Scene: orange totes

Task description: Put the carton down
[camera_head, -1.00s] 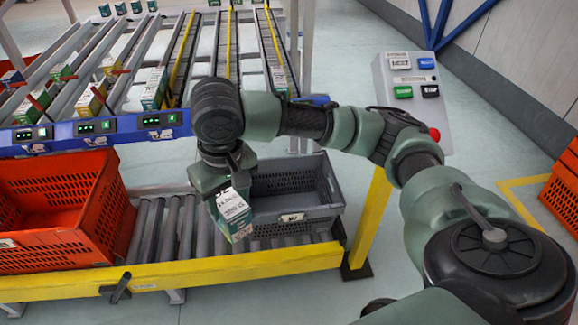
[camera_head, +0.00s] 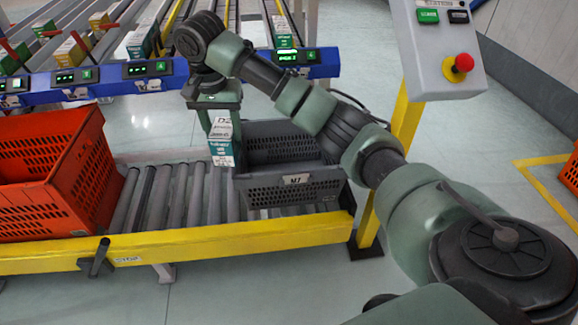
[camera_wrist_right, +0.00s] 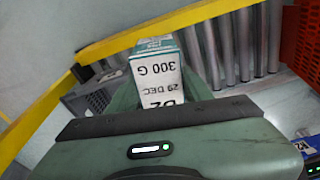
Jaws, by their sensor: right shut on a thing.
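The carton (camera_head: 221,143) is white and teal with printed text. It hangs upright below my right gripper (camera_head: 217,110), which is shut on it. In the head view the carton is at the left end of the grey tote (camera_head: 295,191), over or beside its left wall; I cannot tell which. In the right wrist view the carton (camera_wrist_right: 160,66) sits between the fingers, showing "300 G" and "29 DEC", with the grey tote (camera_wrist_right: 88,98) to its left. The inside of the grey tote is partly hidden by my arm. My left gripper does not show.
The grey tote and an orange tote (camera_head: 60,196) stand on a roller conveyor (camera_head: 170,200) with a yellow front rail (camera_head: 190,243). Bare rollers lie between them. A control box with a red button (camera_head: 460,65) stands at the right. Flow racks with a blue rail are behind.

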